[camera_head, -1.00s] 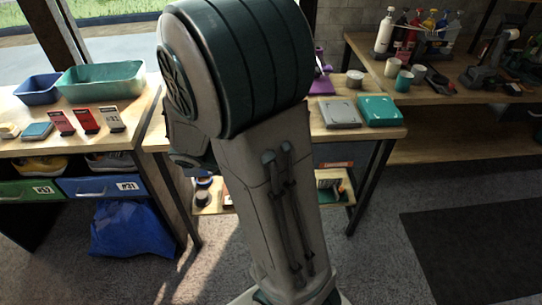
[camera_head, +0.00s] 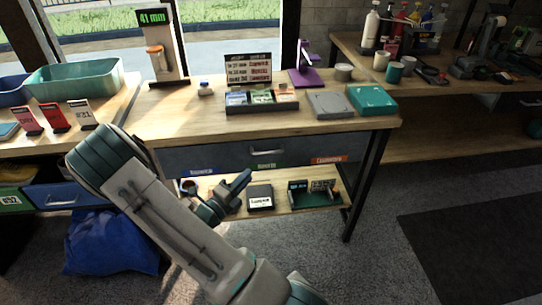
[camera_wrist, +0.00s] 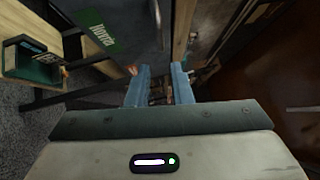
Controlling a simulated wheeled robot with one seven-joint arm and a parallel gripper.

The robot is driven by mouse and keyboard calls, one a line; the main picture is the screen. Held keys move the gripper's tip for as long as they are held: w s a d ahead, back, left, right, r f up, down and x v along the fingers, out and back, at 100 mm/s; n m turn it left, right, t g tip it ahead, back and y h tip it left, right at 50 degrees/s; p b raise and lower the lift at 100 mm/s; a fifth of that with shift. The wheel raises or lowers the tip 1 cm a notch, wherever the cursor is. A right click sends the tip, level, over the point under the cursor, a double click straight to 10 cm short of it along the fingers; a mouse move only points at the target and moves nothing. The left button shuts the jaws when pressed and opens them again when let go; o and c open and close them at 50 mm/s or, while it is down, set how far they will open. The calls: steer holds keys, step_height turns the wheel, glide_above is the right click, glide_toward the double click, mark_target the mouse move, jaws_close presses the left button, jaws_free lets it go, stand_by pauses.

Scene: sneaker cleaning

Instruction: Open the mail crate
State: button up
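I cannot tell for sure which thing is the mail crate. A blue bin (camera_head: 58,196) and a green bin (camera_head: 12,200) with number labels sit under the left table, and a dark drawer (camera_head: 235,156) with a handle is in the middle table's front. My gripper (camera_head: 243,181) is in front of the middle table's lower shelf, below the drawer. In the wrist view its two blue fingers (camera_wrist: 160,78) are apart with nothing seen between them. A green label (camera_wrist: 97,33) with white letters is left of and beyond the fingers.
The lower shelf holds a small black box (camera_head: 260,197) and an open dark box (camera_head: 315,192). A blue bag (camera_head: 110,240) lies on the floor at left. A grey case (camera_head: 331,104) and a teal case (camera_head: 372,100) are on the tabletop. The floor at right is clear.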

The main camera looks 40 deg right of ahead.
mark_target(271, 152)
steer(key=x, duration=1.3)
steer(key=shift+d, duration=0.1)
jaws_close()
